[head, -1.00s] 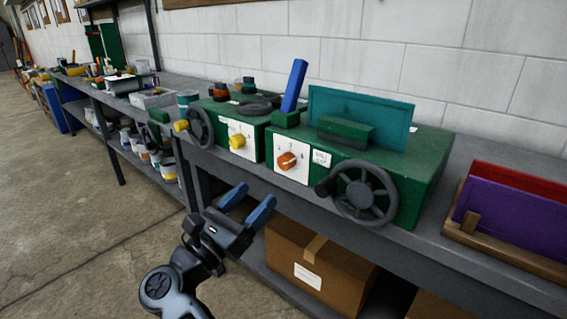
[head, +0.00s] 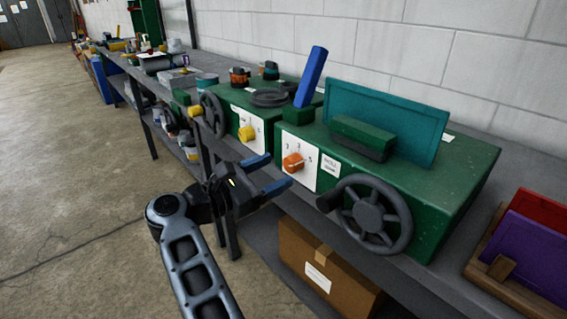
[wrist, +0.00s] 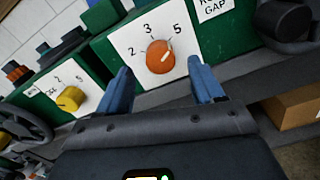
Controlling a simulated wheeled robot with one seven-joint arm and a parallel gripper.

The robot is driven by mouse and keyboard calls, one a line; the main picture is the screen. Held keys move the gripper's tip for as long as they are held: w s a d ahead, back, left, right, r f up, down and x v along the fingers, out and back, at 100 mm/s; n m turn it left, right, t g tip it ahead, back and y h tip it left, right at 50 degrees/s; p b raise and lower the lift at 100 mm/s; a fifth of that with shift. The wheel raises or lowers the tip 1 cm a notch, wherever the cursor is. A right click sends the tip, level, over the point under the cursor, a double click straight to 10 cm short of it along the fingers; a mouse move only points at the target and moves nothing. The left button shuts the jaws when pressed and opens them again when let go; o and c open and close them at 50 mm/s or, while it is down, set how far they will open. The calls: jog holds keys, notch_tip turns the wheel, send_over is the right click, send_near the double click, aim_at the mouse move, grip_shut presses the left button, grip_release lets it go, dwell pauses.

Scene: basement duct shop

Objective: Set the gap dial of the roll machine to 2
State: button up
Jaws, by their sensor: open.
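The roll machine (head: 455,175) is a green box on the bench, with a white label reading GAP in the wrist view (wrist: 214,8). Its gap dial (head: 293,163) is an orange knob on a white plate marked 2, 3 and 5. In the wrist view the dial (wrist: 158,60) has a white pointer mark aimed up and right, toward the 5. My gripper (head: 278,170) is open and empty, in front of the plate. In the wrist view its blue fingers appear on either side of the knob, slightly below it; contact cannot be told.
A second green machine (head: 272,112) to the left carries a yellow dial (head: 246,133). A dark handwheel (head: 374,215) sticks out right of the orange dial. A cardboard box (head: 320,272) sits on the lower shelf. Open floor lies left of the bench.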

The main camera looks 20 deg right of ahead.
aim_at(288, 165)
jog(key=shift+x, duration=1.5)
jog(key=c, duration=1.1)
